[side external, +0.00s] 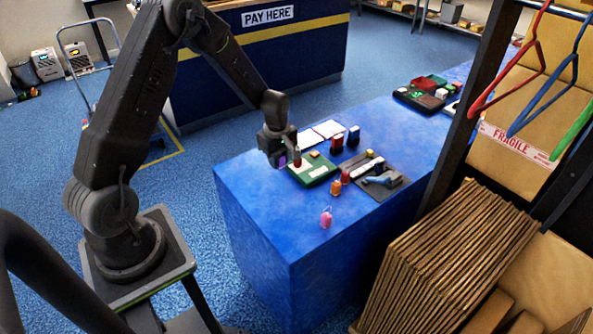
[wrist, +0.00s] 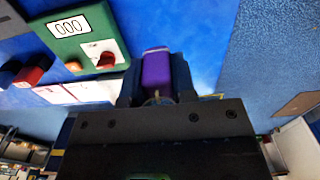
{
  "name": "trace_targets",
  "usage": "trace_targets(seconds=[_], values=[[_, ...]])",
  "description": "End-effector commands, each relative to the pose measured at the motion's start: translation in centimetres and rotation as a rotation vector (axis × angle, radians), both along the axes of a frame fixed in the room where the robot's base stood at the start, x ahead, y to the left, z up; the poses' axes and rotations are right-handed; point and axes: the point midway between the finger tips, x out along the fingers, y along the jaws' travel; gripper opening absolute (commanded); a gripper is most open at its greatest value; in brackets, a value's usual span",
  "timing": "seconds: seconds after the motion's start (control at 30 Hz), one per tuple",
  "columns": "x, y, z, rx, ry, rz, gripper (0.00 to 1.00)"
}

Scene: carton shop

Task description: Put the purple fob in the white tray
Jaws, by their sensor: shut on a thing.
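The purple fob (wrist: 156,68) is held between the two fingers of my gripper (wrist: 157,88) in the wrist view. In the side external view my gripper (side external: 283,157) is above the left edge of the blue counter, beside the green device, and a bit of purple shows at its fingertips. No clear tray walls show. A flat white two-part item (side external: 327,129) lies on the counter behind the green device and may be the white tray. It also shows in the wrist view (wrist: 78,92), left of the fingers.
A green device (side external: 313,170) with a red part stands close to my gripper. Red and dark blocks (side external: 336,144), a dark mat (side external: 383,184) with a blue tool, and orange (side external: 335,188) and pink (side external: 326,219) pieces stand to the right. The counter's near left corner is clear.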

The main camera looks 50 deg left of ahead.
Motion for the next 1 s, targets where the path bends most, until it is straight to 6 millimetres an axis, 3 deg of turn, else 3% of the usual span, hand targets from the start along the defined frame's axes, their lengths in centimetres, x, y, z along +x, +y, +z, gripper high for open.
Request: trace_targets(seconds=[0.17, 0.5, 0.7, 0.9, 1.0], values=[[-0.3, -1.8, 0.9, 0.000, 0.000, -0.226, 0.03], [-1.7, -8.0, 3.1, 0.001, 0.000, -1.014, 0.03], [-2.7, -10.7, 4.0, 0.001, 0.000, -1.389, 0.03], [-3.2, -11.9, 4.4, 0.001, 0.000, -1.576, 0.03], [-2.7, -11.1, 4.3, 0.001, 0.001, -1.600, 0.03]])
